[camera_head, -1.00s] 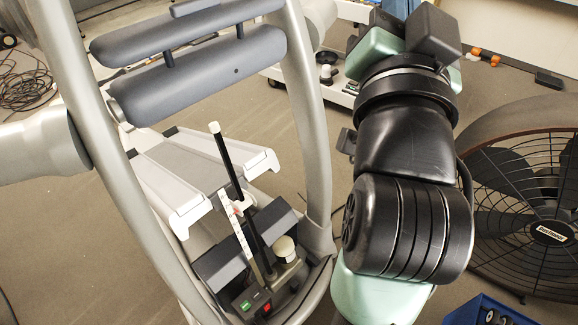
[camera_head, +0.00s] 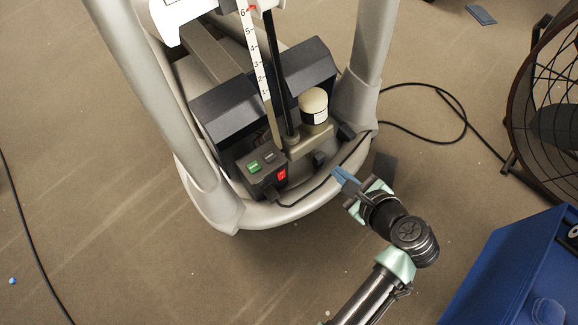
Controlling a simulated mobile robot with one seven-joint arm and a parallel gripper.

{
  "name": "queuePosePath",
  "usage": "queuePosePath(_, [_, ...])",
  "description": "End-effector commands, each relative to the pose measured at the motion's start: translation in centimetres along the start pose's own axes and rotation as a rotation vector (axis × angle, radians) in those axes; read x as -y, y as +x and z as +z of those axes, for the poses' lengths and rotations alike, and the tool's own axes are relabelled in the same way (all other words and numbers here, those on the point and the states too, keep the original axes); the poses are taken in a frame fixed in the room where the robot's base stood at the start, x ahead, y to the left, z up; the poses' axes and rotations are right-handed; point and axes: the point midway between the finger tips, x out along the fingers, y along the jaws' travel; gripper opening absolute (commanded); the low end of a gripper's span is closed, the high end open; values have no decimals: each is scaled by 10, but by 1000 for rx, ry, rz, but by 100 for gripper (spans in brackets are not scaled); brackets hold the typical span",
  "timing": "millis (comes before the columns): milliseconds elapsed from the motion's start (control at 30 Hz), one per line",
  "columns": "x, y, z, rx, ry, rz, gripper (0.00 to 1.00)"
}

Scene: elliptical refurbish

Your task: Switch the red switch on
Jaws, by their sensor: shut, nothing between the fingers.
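The red switch (camera_head: 282,174) is a small lit red rocker on the right-hand side face of a dark control box (camera_head: 256,190). The box sits on the base of the elliptical machine and has a green button (camera_head: 254,167) and a dark button (camera_head: 268,156) on top. My gripper (camera_head: 338,174) is to the right of the switch, its blue fingertips shut and empty, pointing left towards the box. A gap shows between the fingertips and the switch. The switch's exact tilt is too small to tell.
A black cable (camera_head: 310,192) runs from the box along the machine's grey base rim. A white-topped cylinder (camera_head: 313,106) and a ruler-marked post (camera_head: 259,80) stand behind. A blue bin (camera_head: 515,265) is at the lower right, with a fan (camera_head: 550,100) above.

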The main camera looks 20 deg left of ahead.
Motion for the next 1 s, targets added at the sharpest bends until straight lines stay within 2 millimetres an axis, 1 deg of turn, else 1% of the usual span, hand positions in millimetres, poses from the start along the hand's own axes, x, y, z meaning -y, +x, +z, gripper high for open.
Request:
queuePosePath(33, [-30,20,-28,17,88,39,0])
queuePosePath(100, [-55,31,-43,39,191,82,0])
queuePosePath(200, [-80,40,-57,61,298,127,0])
queuePosePath(300, [-93,44,-63,74,359,152,0])
queuePosePath(400, [-98,44,-64,79,384,162,0])
queuePosePath(667, [-97,43,-63,79,383,162,0])
queuePosePath(767, [-98,46,-63,78,382,162,0])
queuePosePath(867, [-100,55,-64,78,380,162,0])
queuePosePath(1000, [-104,78,-63,79,377,164,0])
